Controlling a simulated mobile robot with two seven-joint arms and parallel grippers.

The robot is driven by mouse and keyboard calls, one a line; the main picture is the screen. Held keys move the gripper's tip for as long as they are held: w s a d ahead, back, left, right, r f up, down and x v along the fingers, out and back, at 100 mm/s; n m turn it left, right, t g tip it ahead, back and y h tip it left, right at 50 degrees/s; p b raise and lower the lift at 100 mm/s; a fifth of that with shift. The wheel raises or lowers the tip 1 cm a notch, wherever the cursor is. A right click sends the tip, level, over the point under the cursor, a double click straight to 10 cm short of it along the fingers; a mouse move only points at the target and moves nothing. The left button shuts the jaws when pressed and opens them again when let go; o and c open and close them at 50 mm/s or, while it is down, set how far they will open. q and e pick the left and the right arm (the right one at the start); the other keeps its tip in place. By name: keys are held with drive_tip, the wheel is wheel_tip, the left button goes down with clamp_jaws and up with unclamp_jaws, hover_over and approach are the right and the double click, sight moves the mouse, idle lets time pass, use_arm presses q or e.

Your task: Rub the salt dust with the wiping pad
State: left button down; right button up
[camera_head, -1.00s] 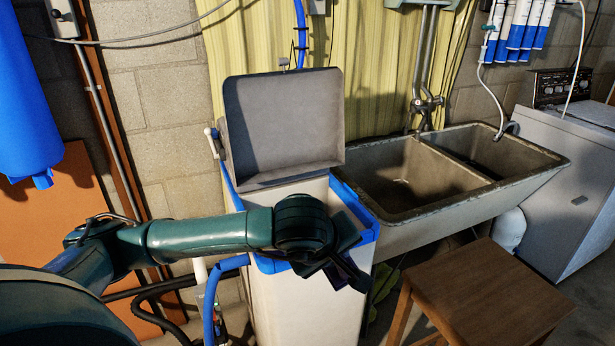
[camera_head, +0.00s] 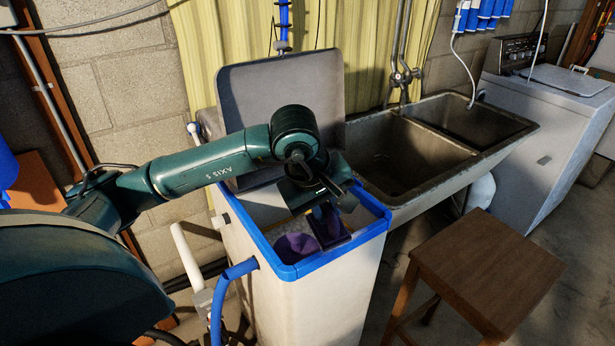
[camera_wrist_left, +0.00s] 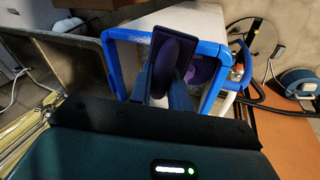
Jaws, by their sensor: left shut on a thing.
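My left gripper (camera_head: 326,213) is shut on the wiping pad (camera_head: 335,241), a dark plate with a purple grip. It holds the pad over the open top of the white softener cabinet (camera_head: 325,310) with the blue rim (camera_head: 335,259). In the left wrist view the pad (camera_wrist_left: 184,45) is tilted between the blue fingers (camera_wrist_left: 160,90), above the opening. I cannot tell whether the pad touches anything. I cannot make out the salt dust clearly; the pad and gripper cover part of the interior. My right gripper is out of view.
A round purple part (camera_head: 294,247) sits inside the opening, close to the pad. The raised grey lid (camera_head: 280,90) stands behind. A blue hose (camera_head: 218,300) runs at the front left. A concrete sink (camera_head: 450,165) and wooden stool (camera_head: 490,260) are on the right.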

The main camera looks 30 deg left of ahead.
use_arm(q)
wheel_tip(320, 180, up, 4)
drive_tip(key=s+a+g, duration=0.2)
drive_tip(key=a, duration=0.1)
drive_tip(key=f, duration=0.1)
drive_tip(key=f+b, duration=0.2)
drive_tip(key=f, duration=0.1)
drive_tip(key=shift+w+d+m+g+h, duration=0.15)
drive_tip(key=shift+d+m+g+h, duration=0.15)
drive_tip(key=shift+m+h, duration=0.1)
drive_tip(key=shift+f, duration=0.25)
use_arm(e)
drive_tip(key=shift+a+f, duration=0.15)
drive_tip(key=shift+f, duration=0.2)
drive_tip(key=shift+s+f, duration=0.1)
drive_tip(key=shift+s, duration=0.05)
use_arm(q)
drive_tip(key=shift+a, duration=0.1)
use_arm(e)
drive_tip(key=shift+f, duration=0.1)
